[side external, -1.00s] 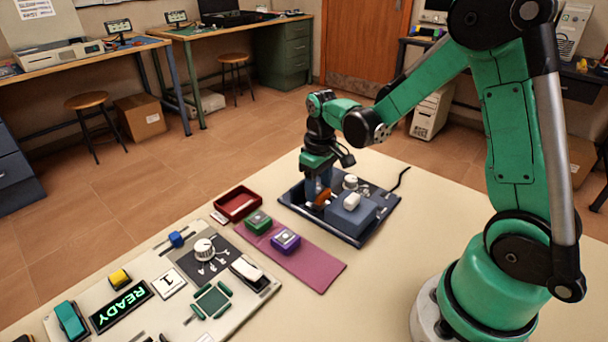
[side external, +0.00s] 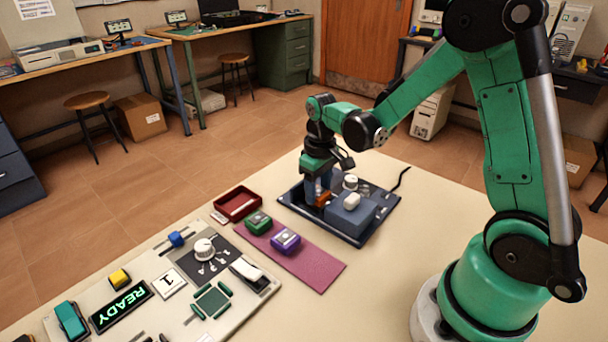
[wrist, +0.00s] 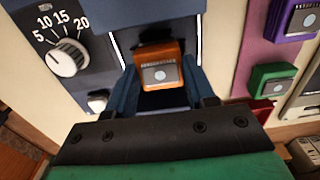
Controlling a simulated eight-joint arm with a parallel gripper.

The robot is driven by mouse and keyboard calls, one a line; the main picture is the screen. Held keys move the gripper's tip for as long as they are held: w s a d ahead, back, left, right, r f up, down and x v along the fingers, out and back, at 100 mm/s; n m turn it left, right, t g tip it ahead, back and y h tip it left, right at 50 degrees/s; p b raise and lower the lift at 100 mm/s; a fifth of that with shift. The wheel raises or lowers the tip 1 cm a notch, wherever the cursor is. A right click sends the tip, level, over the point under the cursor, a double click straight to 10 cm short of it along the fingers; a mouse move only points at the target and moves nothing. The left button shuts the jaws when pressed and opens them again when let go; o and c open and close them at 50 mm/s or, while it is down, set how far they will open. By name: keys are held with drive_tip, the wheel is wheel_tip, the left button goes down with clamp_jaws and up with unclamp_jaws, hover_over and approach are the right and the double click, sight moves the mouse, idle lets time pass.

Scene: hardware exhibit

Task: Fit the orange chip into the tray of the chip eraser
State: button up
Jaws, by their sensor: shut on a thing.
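The orange chip (side external: 323,200) is between the blue fingers of my gripper (side external: 317,193). In the wrist view the orange chip (wrist: 160,62) shows its grey label facing the camera, and my gripper (wrist: 161,82) is shut on its sides. The chip eraser (side external: 352,218) is a dark blue unit with a raised box and a white knob. Its tray (wrist: 125,38) lies under and beyond the chip, with bright white lines along both sides. The chip is at the tray's near part; its underside is hidden, so I cannot tell whether it touches the tray floor.
A white timer knob (wrist: 67,58) is left of the tray. A green chip (side external: 258,222) and a purple chip (side external: 286,241) sit on a magenta mat (side external: 318,275). A red open box (side external: 238,203) and a control panel (side external: 225,300) stand to the left.

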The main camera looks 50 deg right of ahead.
drive_tip(key=shift+f, duration=0.35)
idle(0.3)
drive_tip(key=o, duration=1.1)
drive_tip(key=shift+o, duration=0.4)
drive_tip(key=shift+o, duration=0.9)
drive_tip(key=shift+r, duration=3.75)
